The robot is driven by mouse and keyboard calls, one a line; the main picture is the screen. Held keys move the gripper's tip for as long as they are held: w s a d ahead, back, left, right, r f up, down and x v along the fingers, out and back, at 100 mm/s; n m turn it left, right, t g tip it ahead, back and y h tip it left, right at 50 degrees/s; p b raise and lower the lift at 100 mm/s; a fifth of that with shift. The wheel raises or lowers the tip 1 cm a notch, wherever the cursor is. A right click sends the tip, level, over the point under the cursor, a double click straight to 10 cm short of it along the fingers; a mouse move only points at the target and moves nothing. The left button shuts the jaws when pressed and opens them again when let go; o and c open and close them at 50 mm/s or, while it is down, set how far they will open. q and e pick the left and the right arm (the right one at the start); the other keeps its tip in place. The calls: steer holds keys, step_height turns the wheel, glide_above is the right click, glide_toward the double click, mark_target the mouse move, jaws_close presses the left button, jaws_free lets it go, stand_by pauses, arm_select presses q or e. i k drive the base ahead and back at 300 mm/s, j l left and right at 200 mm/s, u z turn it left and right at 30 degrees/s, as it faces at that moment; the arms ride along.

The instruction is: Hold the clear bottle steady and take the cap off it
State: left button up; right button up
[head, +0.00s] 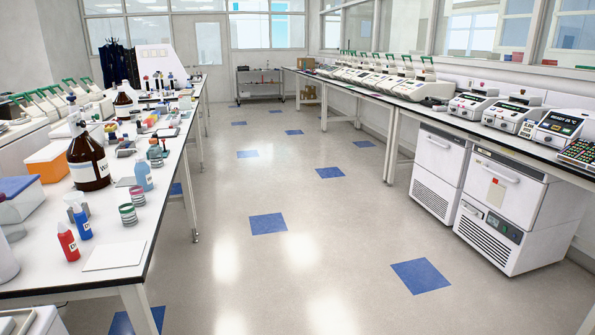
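I cannot pick out for sure which item is the clear bottle. A small pale-blue, see-through bottle (144,176) stands upright on the left bench, beside the large brown bottle (88,163). Whether it has a separate cap is too small to tell. A whitish, partly see-through container (74,204) stands nearer, partly behind a small blue bottle (83,224). A small red bottle (67,243) stands in front of them. Neither of my grippers is in view.
The left bench (113,256) is crowded, with a white sheet (115,254) near its front edge. A broad clear floor aisle (290,210) runs between the benches. The right bench (400,100) carries several thermal cyclers (471,107), with white under-bench units (500,208) below.

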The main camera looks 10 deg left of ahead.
mark_target(155, 154)
steer(key=i+l+u, duration=0.1)
steer(key=i+u, duration=0.25)
steer(key=i, duration=1.45)
